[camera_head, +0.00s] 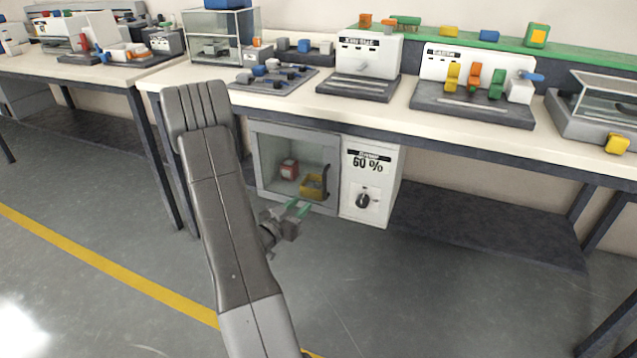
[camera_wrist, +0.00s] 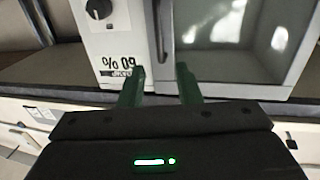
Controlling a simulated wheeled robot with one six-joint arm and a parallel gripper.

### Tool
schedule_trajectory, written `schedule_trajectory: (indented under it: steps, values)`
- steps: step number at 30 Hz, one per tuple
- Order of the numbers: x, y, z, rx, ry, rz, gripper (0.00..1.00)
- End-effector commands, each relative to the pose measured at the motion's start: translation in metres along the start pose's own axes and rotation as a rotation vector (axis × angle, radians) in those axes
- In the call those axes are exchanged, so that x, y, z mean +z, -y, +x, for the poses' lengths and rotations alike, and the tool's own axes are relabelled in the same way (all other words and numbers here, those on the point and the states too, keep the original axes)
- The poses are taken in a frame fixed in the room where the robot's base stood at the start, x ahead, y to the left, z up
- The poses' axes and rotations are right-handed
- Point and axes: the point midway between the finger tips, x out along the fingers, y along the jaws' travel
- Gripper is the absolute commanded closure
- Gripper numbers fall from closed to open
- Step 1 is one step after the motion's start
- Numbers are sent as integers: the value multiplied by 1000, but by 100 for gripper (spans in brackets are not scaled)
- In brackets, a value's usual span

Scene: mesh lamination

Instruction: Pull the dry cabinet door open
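The dry cabinet (camera_head: 352,205) stands under the bench, with a grey-framed glass door (camera_head: 290,150) on its left and a white control panel on its right. The door looks shut. Its dark upright handle (camera_head: 325,182) is at the door's right edge. In the wrist view the cabinet is upside down, and the handle (camera_wrist: 160,30) shows beyond and between my fingertips. My gripper (camera_head: 298,208) has green fingers, apart and empty, in front of the lower door. The open fingers also show in the wrist view (camera_wrist: 160,80). The handle is not between the fingers' inner faces.
The panel has a dark knob (camera_head: 363,201) and a "60 %" label. A red item (camera_head: 289,169) and a yellow bin (camera_head: 312,187) sit behind the glass. The bench top (camera_head: 300,103) carries several devices above. Open floor (camera_head: 400,290) lies in front.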

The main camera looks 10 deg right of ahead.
Motion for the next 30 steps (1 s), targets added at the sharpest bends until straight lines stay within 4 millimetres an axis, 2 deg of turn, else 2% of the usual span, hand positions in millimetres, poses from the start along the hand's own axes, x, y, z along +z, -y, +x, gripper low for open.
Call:
schedule_trajectory:
  steps: [5,12,18,24,30]
  values:
    - [1,-2,28,3,-2,4,69]
    - [1,-1,80,2,-2,4,69]
    - [1,-1,114,0,-1,3,69]
    - [0,0,131,-1,1,2,69]
    - [-1,0,134,-3,2,1,69]
